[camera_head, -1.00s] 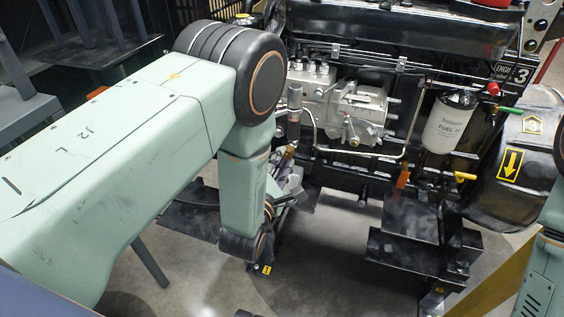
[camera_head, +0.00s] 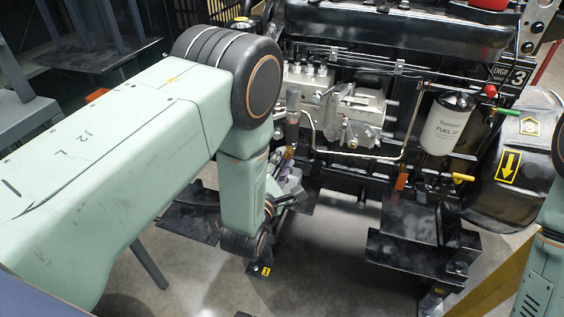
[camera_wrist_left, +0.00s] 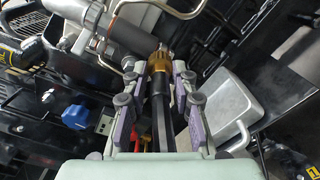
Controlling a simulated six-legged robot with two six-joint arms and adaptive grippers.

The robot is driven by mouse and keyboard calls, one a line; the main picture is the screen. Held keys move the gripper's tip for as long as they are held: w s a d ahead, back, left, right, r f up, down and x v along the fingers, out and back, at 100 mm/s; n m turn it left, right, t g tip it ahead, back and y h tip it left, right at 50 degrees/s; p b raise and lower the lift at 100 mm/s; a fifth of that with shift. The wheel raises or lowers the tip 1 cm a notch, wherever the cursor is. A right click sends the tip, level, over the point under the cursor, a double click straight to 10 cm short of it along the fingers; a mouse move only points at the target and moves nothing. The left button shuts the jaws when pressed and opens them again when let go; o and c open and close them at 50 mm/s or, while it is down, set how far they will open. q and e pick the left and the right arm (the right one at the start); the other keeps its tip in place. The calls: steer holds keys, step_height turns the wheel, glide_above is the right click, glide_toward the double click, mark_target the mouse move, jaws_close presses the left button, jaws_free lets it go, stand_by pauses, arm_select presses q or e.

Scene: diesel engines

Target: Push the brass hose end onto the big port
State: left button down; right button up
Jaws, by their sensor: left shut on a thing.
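My left gripper (camera_wrist_left: 158,88) is shut on a black hose (camera_wrist_left: 160,105), just behind its brass hose end (camera_wrist_left: 159,62). The brass end points away from the wrist, toward the engine. It lies by the lower end of a grey metal cylinder (camera_wrist_left: 118,34); I cannot tell whether they touch. In the head view the left gripper (camera_head: 287,185) is low beside the engine, partly behind my arm. The brass end (camera_head: 290,153) shows small there, just below the grey cylinder (camera_head: 293,112). I cannot pick out the big port for certain. My right gripper is out of view.
The engine (camera_head: 400,35) fills the back, with a silver pump (camera_head: 354,118), a bent metal pipe (camera_head: 350,156) and a white fuel filter (camera_head: 446,126). Black brackets (camera_head: 410,250) stand at lower right. A blue knob (camera_wrist_left: 75,117) is left of the gripper. Open floor (camera_head: 335,270) lies in front.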

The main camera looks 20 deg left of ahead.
mark_target(279, 170)
arm_select(q)
steer(key=shift+w, duration=0.1)
steer(key=c, duration=1)
jaws_free()
steer(key=shift+c, duration=0.4)
steer(key=shift+s+p, duration=0.65)
steer(key=shift+s, duration=0.1)
steer(key=shift+s+a+p, duration=0.1)
steer(key=shift+s+p, duration=1.35)
steer(key=shift+s, duration=1.35)
